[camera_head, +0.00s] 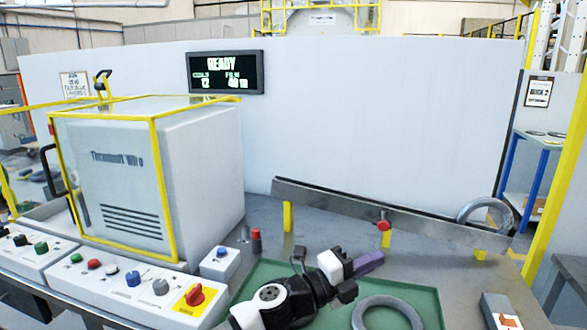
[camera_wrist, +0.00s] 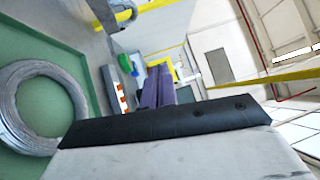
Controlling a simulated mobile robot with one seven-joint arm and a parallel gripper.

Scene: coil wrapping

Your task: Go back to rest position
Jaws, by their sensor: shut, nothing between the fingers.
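My gripper (camera_head: 370,262) is at the lower middle of the head view, above the green tray. Its purple fingers are shut together with nothing between them. In the wrist view the purple fingers (camera_wrist: 160,88) point away from the camera. A grey wire coil (camera_head: 388,312) lies in the green tray (camera_head: 428,298), just below and right of my gripper. The coil also shows in the wrist view (camera_wrist: 22,105), at the left. My gripper is apart from the coil. Part of the tray is hidden behind my arm.
A machine with a yellow-framed cover (camera_head: 115,190) stands at the left. A button panel (camera_head: 130,290) is in front of it. A low metal rail (camera_head: 390,213) runs behind the tray, with another coil (camera_head: 484,215) at its right end. A small box with an orange mark (camera_head: 501,312) is at the right.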

